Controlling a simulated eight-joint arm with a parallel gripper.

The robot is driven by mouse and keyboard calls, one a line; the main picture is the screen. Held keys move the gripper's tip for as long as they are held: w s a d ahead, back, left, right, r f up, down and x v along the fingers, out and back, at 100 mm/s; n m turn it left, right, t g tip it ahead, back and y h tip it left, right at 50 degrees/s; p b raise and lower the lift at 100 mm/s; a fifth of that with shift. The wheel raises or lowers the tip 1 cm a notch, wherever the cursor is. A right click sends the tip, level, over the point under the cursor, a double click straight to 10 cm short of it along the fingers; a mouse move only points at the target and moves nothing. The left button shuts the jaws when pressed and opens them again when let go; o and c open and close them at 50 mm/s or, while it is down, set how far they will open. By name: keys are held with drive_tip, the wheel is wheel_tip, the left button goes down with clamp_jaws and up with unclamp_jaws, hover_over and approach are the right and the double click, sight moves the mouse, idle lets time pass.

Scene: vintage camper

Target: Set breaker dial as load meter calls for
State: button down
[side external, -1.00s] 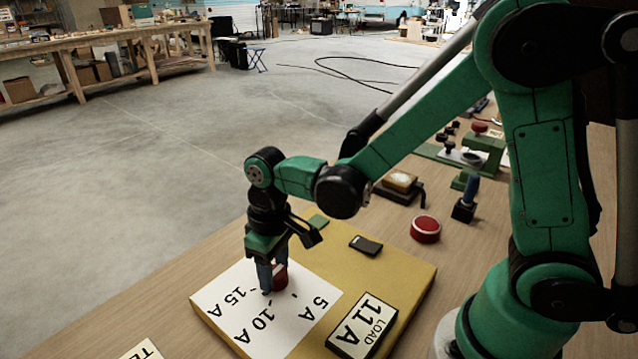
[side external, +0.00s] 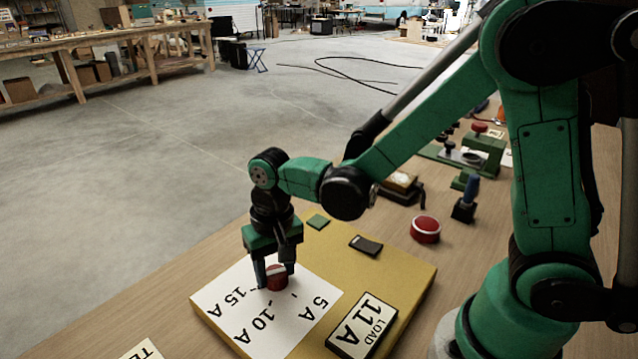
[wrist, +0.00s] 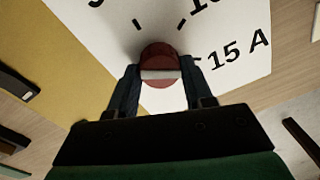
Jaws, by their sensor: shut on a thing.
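The breaker dial (side external: 277,284) is a small round red knob with a white stripe. It stands on a white card (side external: 232,290) marked 5 A, 10 A and 15 A with short ticks. My gripper (side external: 276,276) points straight down and is shut on the dial, one finger on each side. In the wrist view the dial (wrist: 160,54) sits between the blue-grey fingers, and its white stripe runs across from finger to finger. I cannot tell exactly which tick the dial points at. The load meter (side external: 362,325) is a white plate reading LOAD 11 A.
The card and meter are on a yellow panel (side external: 408,285) on a wooden table. A black switch (side external: 366,245) and a green square (side external: 318,222) are on the panel. A red button (side external: 425,229) and a blue-handled lever (side external: 471,190) stand beyond it.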

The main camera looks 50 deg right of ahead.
sight(277, 269)
idle(0.4)
drive_tip(key=shift+c, duration=1.7)
unclamp_jaws()
drive_tip(key=shift+d+r, duration=0.15)
drive_tip(key=shift+r, duration=2.7)
drive_tip(key=s+d+r+n+t, duration=0.3)
drive_tip(key=s+d+r+t, duration=0.1)
drive_tip(key=d+t, duration=0.3)
drive_tip(key=shift+r+n+h, duration=0.2)
drive_tip(key=shift+n+h, duration=0.1)
drive_tip(key=shift+n, duration=0.1)
